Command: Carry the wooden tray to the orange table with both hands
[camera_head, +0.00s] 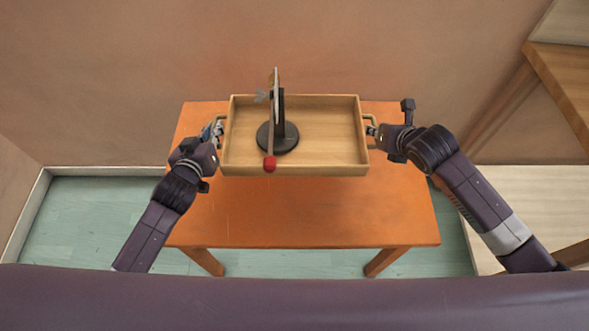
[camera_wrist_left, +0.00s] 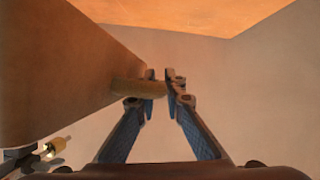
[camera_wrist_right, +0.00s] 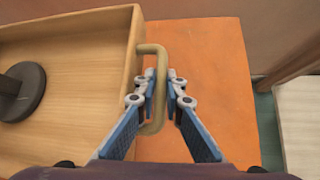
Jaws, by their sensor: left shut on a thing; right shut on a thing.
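The wooden tray (camera_head: 330,140) is in the middle of the head view, over the back part of the orange table (camera_head: 300,215). I cannot tell whether it touches the tabletop. My left gripper (camera_head: 217,130) is shut on the tray's left handle, which shows in the left wrist view (camera_wrist_left: 128,92). My right gripper (camera_head: 373,131) is shut on the tray's right handle, which shows in the right wrist view (camera_wrist_right: 153,48) between blue fingers.
The front part of the orange table is bare. A wall (camera_head: 330,50) stands close behind the table. A wooden table or shelf (camera_head: 565,80) is at the upper right. The green floor (camera_head: 90,220) is clear at the left.

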